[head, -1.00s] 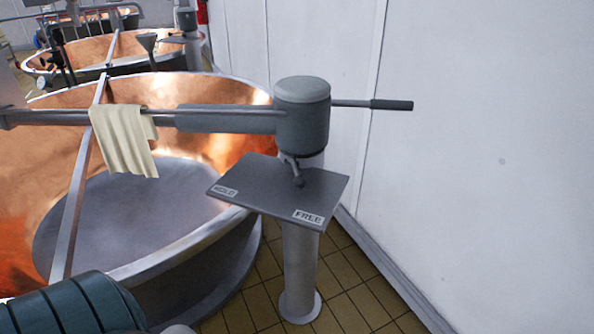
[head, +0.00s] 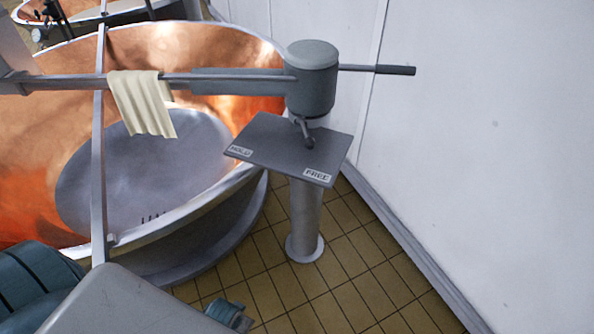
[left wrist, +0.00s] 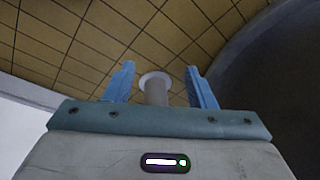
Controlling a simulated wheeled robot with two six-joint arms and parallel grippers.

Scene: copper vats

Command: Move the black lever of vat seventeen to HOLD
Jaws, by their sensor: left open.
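The vat (head: 70,150) is a wide copper basin on the left in the head view; no number is readable. At its right, a grey plate (head: 285,150) carries a HOLD label (head: 241,152) at left and a FREE label (head: 317,175) at front right. A small dark lever (head: 308,138) hangs under the grey cylinder (head: 310,85), its knob over the plate and pointing toward the FREE side. My left gripper (left wrist: 158,68) is open and empty in the left wrist view, with the post and its round base beyond the fingers. My right gripper is out of view.
A dark-handled rod (head: 393,70) sticks out right from the cylinder toward the white wall (head: 480,150). A cream cloth (head: 143,103) hangs over the horizontal bar. Another vat (head: 80,8) lies behind.

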